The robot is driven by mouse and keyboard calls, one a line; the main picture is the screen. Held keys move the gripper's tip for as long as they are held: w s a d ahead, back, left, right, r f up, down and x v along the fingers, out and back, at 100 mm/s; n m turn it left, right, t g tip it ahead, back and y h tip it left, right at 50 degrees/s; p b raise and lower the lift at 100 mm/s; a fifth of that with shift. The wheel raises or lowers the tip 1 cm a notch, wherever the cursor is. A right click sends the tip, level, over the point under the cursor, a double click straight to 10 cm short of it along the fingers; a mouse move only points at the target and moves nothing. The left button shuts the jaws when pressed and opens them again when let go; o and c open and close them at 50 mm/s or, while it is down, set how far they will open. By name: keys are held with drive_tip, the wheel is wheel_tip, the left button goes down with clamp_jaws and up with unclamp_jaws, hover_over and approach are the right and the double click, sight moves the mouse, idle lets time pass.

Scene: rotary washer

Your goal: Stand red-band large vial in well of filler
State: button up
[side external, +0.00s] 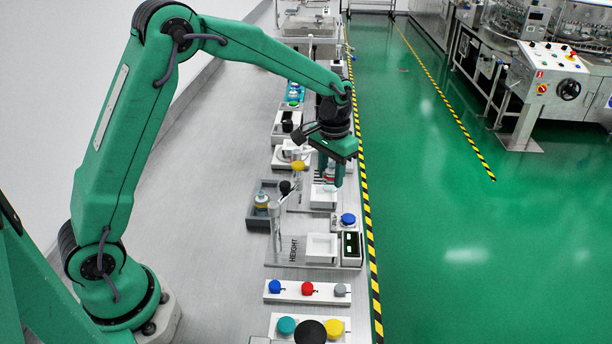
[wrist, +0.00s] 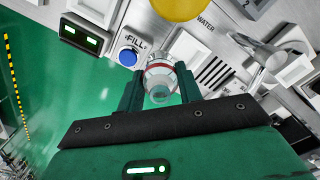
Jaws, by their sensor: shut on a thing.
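The red-band large vial (wrist: 160,76) is a clear vial with a red ring, held between the two fingers of my gripper (wrist: 159,92) in the wrist view. In the side view my gripper (side external: 331,181) points down over a white square block (side external: 322,198), with the vial mostly hidden between the fingers. The filler panel, marked FILL, has a blue button (wrist: 128,57) left of the vial in the wrist view. A white square part (wrist: 186,48) of the station shows behind the vial. I cannot see the inside of the well or tell the vial's height above it.
A yellow knob (wrist: 180,6) marked WATER is close to the wrist camera. A display box (wrist: 83,34) lies left of the button. A grey tray (side external: 257,221) holds another vial. The HEIGHT station (side external: 293,250) and coloured buttons (side external: 308,289) are nearer the arm base.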

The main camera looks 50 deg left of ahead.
sight(325, 170)
drive_tip(key=a+f, duration=0.1)
drive_tip(key=w+a+f, duration=0.1)
drive_tip(key=a, duration=0.1)
drive_tip(key=w+a+f, duration=0.1)
drive_tip(key=shift+w+a, duration=0.2)
drive_tip(key=shift+a, duration=0.1)
drive_tip(key=shift+f, duration=0.15)
drive_tip(key=shift+f, duration=1.9)
drive_tip(key=shift+f, duration=0.15)
drive_tip(key=o, duration=1)
